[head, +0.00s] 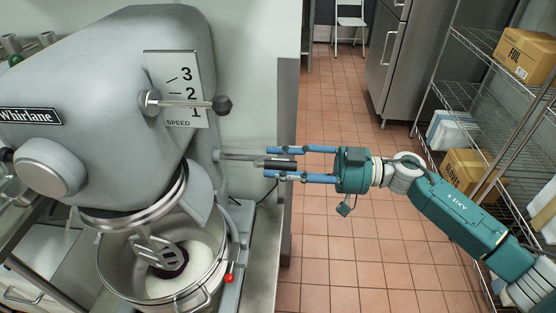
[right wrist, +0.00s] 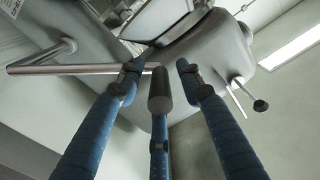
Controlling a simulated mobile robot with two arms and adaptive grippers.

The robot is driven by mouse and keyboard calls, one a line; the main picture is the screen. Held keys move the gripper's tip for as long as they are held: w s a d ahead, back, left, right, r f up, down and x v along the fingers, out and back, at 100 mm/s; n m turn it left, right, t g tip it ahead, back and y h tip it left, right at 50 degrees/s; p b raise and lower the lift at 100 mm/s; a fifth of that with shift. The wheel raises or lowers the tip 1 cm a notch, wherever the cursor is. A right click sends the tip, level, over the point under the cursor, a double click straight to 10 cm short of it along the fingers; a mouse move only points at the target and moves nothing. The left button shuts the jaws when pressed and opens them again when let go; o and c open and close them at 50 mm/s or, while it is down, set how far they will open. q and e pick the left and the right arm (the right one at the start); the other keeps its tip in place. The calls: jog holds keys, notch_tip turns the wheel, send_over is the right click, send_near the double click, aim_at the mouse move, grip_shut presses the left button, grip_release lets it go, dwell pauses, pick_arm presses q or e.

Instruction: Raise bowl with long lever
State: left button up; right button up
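The steel mixer bowl (head: 118,266) sits under the grey mixer head, its beater (head: 150,246) reaching down into it. White and dark purple contents show inside. The long lever (head: 236,156) is a metal rod with a dark grip that sticks out to the right from the mixer's side. My right gripper (head: 268,162) has its blue fingers spread above and below the grip. In the right wrist view the grip (right wrist: 160,92) sits between the spread fingers of the gripper (right wrist: 159,70), with gaps visible at both sides. My left gripper is not in view.
A speed lever with a dark knob (head: 222,104) sticks out above the long lever. A small red knob (head: 229,279) is beside the bowl. Wire shelves (head: 466,88) with boxes stand at the right. The tiled floor (head: 340,250) between is clear.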

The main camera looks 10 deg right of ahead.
jog(key=shift+a, duration=0.2)
jog(key=shift+c, duration=0.2)
grip_shut()
jog(key=shift+f, duration=0.1)
